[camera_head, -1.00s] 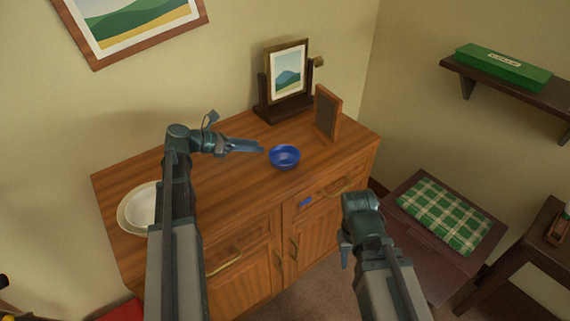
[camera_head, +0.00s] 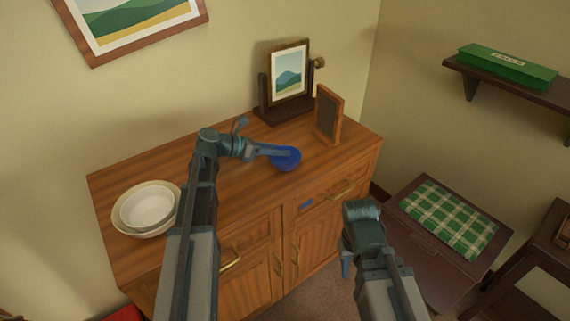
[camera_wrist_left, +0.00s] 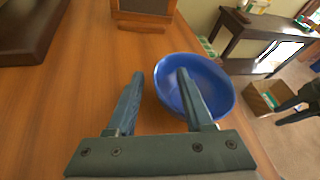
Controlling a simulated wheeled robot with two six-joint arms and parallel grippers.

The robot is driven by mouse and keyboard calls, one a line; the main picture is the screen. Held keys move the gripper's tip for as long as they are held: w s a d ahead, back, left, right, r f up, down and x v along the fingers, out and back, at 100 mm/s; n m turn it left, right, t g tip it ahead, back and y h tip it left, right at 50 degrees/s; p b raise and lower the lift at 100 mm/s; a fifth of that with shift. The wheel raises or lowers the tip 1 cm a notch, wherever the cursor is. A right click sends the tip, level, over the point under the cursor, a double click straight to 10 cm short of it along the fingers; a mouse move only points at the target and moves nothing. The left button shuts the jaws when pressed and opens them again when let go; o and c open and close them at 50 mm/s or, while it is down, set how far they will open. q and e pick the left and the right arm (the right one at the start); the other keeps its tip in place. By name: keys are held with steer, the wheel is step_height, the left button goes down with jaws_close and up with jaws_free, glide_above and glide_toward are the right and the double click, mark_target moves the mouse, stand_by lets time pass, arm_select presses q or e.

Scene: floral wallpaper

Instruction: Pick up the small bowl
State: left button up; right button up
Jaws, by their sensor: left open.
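The small blue bowl (camera_head: 287,165) sits upright on the wooden cabinet top, near its front edge. My left gripper (camera_head: 285,152) reaches over it from the left and covers part of it. In the left wrist view, the bowl (camera_wrist_left: 213,80) is on the right and the gripper (camera_wrist_left: 159,74) is open, with nothing between the fingers but the near rim area. One finger overlaps the bowl's inside, the other is outside its left side. Whether either touches the bowl cannot be told. My right gripper (camera_head: 345,262) hangs in front of the cabinet, away from the bowl.
A small mirror-like stand with a picture (camera_head: 289,75) and a brown upright frame (camera_head: 328,113) stand behind the bowl. A white bowl (camera_head: 147,207) rests in a wider cream dish (camera_head: 126,226) at the left. The cabinet top (camera_head: 240,190) is otherwise clear.

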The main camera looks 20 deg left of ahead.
arm_select(q)
jaws_close()
stand_by(0.4)
steer(key=shift+r, duration=0.15)
step_height(320, 180, up, 2)
steer(key=shift+p, duration=1.15)
steer(key=shift+r+p, duration=0.9)
steer(key=s+d+r+p, duration=0.1)
steer(key=s+d, duration=0.2)
steer(key=s, duration=0.4)
steer(key=s+d, duration=0.3)
steer(key=s, duration=0.5)
step_height(320, 180, up, 13)
steer(key=p, duration=1.2)
steer(key=shift+w+d+p, duration=0.15)
steer(key=shift+p, duration=0.25)
